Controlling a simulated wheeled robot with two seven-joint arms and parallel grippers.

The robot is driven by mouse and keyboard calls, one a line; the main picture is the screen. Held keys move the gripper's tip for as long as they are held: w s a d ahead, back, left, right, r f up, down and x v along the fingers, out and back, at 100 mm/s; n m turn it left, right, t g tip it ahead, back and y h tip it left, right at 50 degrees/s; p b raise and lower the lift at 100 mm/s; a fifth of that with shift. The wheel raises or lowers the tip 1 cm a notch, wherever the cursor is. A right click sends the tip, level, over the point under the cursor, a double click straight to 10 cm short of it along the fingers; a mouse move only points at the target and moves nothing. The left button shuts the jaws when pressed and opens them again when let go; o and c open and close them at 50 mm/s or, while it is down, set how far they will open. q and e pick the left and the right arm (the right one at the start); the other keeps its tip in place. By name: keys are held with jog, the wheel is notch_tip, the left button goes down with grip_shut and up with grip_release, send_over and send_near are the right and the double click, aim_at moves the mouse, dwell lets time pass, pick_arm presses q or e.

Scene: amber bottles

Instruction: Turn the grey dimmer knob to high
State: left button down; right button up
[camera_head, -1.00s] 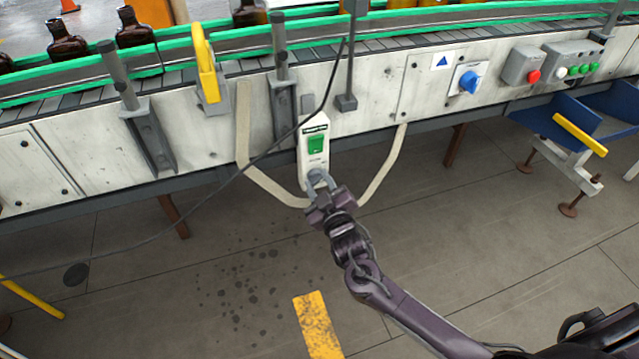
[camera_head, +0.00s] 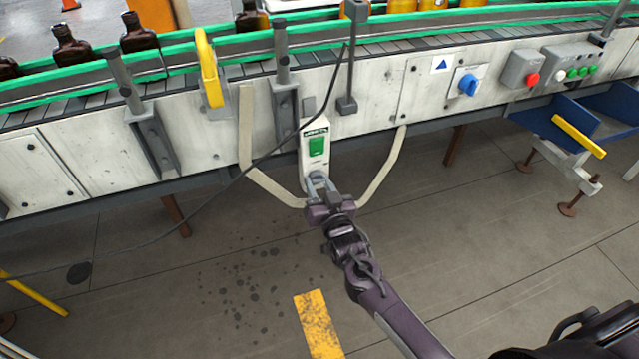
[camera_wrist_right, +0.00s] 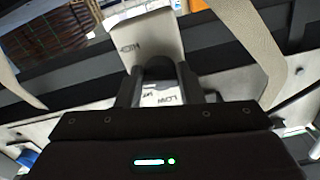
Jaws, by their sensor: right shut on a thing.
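A narrow white control box (camera_head: 305,165) with a green switch (camera_head: 317,146) hangs on the front of the conveyor. My right gripper (camera_head: 319,184) is at the lower end of this box, shut on the dimmer knob. In the right wrist view the dark, rounded knob (camera_wrist_right: 158,67) sits between the two fingers. The word HIGH shows on the box (camera_wrist_right: 150,35) left of the knob, and LOW shows below it between the fingers. The knob's pointer cannot be made out. In the head view the gripper hides the knob. My left gripper is out of view.
A beige curved guard rail (camera_head: 264,184) runs on both sides of the box. A black cable (camera_head: 215,190) crosses in front of the conveyor. Amber bottles (camera_head: 138,38) stand on the belt. A blue rotary switch (camera_head: 468,84) and a red button (camera_head: 533,79) are farther right.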

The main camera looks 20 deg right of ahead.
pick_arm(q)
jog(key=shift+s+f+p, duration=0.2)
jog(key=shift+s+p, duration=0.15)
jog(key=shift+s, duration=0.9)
pick_arm(e)
jog(key=shift+a+m, duration=0.1)
jog(key=shift+m, duration=1.7)
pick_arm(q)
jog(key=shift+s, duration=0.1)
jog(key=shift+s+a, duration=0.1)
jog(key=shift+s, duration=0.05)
pick_arm(e)
jog(key=o, duration=1)
jog(key=shift+c, duration=0.2)
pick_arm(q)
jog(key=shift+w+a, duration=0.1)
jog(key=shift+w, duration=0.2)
pick_arm(e)
jog(key=shift+s, duration=0.1)
